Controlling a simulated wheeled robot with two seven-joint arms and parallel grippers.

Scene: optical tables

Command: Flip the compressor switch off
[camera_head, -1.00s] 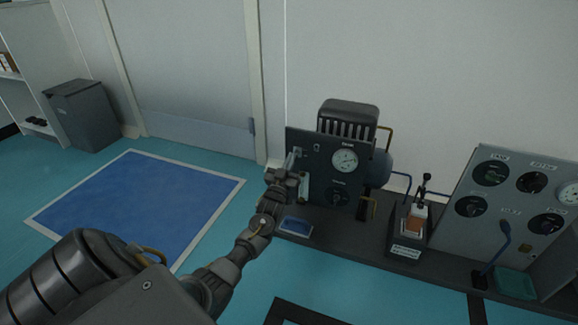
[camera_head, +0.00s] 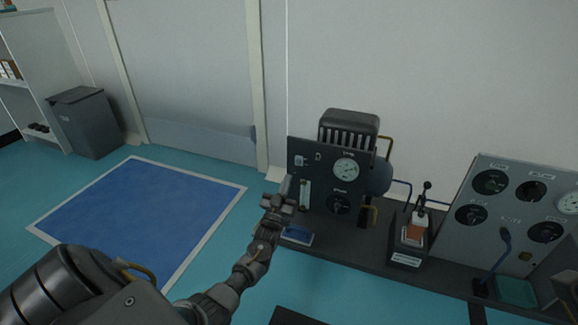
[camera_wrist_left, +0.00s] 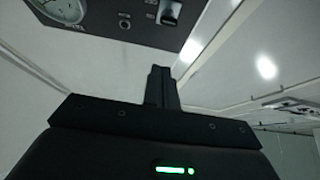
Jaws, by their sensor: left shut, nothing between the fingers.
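The compressor's dark panel (camera_head: 326,163) stands on the low bench against the wall, with a round gauge (camera_head: 346,168) and a knob (camera_head: 339,204). A small pale switch (camera_head: 300,161) sits at the panel's upper left. In the left wrist view the switch (camera_wrist_left: 171,11) shows at the top edge, with a dark lever on a light plate; I cannot tell whether it is on or off. My left gripper (camera_head: 287,184) is shut and empty, below and left of the switch. Its closed fingers (camera_wrist_left: 161,72) are apart from the switch in the wrist view. My right gripper is out of view.
A blue tray (camera_head: 297,235) lies on the bench below the panel. A small device with an upright lever (camera_head: 415,234) and a grey dial panel (camera_head: 512,206) stand to the right. A blue floor mat (camera_head: 135,215) and a grey bin (camera_head: 87,121) are at left.

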